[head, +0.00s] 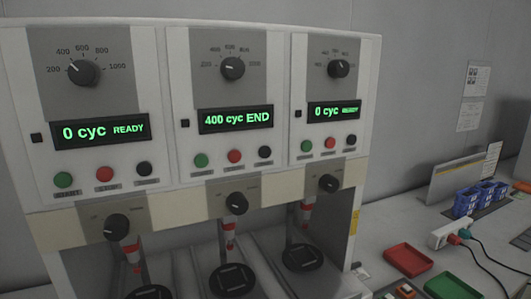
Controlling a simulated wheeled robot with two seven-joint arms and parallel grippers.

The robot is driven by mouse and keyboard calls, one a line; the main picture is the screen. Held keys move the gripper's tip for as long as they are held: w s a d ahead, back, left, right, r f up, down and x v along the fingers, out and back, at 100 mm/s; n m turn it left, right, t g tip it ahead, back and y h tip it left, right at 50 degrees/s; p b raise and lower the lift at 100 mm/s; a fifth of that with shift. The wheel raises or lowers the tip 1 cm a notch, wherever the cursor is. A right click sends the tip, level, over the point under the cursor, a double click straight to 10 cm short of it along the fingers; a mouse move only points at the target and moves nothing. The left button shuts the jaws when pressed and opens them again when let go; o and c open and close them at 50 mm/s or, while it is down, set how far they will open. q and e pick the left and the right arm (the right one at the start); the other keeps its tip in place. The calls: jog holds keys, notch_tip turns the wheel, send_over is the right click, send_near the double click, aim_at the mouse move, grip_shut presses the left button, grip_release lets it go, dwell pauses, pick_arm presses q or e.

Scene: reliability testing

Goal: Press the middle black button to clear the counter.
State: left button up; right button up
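A white test machine (180,90) with three side-by-side units fills the left and middle of the head view. The middle unit's display (236,118) reads "400 cyc END" in green. Below it sit a green button (201,160), a red button (234,156) and a round black button (264,152). A small square black piece (185,123) is left of this display. The left display (100,130) and right display (334,111) both read "0 cyc READY". The left unit's black button (144,169) and right unit's black button (351,140) also show. Neither gripper is in view.
Dials sit above the displays, and lower knobs such as the middle one (237,203) stick out below the buttons. On the bench at right are a red tray (408,259), a green tray (449,286), a power strip (451,234) with cables and blue bins (467,202).

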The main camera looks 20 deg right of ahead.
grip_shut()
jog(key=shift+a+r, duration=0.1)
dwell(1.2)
